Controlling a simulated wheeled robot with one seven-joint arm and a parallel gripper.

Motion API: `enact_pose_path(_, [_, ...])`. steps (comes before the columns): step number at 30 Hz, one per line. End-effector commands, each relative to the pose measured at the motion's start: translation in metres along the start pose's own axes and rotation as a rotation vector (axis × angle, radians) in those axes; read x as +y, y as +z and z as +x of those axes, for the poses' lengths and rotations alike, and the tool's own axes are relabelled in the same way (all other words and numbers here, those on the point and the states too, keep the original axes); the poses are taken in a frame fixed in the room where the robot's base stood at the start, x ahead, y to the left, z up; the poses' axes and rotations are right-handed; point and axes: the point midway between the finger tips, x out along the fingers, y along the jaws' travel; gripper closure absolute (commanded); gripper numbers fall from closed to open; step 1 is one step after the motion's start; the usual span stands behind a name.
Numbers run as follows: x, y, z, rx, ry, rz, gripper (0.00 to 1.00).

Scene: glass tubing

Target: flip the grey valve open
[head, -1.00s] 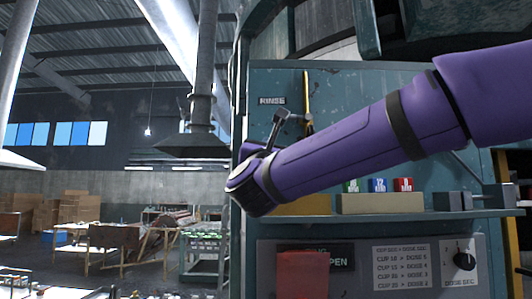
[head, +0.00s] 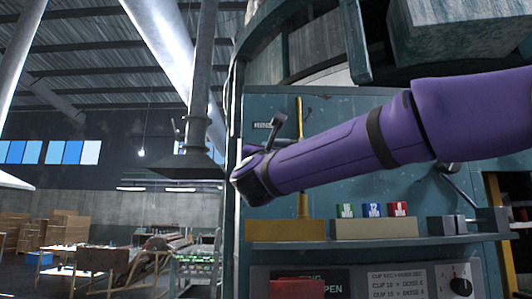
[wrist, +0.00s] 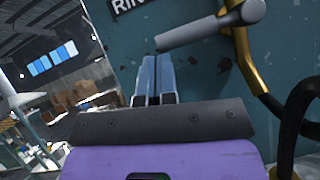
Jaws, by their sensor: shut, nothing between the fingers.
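The grey valve handle (wrist: 215,27) shows in the wrist view as a rounded bar sloping down to the left. It is joined at its right to a brass pipe (wrist: 246,68) on the teal panel. My gripper (wrist: 157,58) is shut and empty, its two blue-grey fingers side by side. The fingertips are just below the handle's left end in the picture; I cannot tell whether they touch it. In the head view my purple arm crosses in front of the panel, and the fingers cannot be made out. The brass pipe (head: 300,118) rises behind the arm there.
A RINSE label (wrist: 125,4) is above the handle's left end. A black hose (wrist: 292,125) curves at the right of the wrist view. The open hall lies to the left.

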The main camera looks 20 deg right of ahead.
Motion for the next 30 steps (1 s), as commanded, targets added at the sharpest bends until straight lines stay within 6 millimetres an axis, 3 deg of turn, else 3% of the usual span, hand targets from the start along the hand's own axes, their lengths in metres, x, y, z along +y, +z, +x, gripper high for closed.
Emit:
enact_pose_path(20, [0.005, 0.01, 0.007, -0.002, -0.075, 0.109, 1.0])
enact_pose_path(30, [0.012, 0.029, 0.02, -0.002, -0.215, 0.319, 1.0])
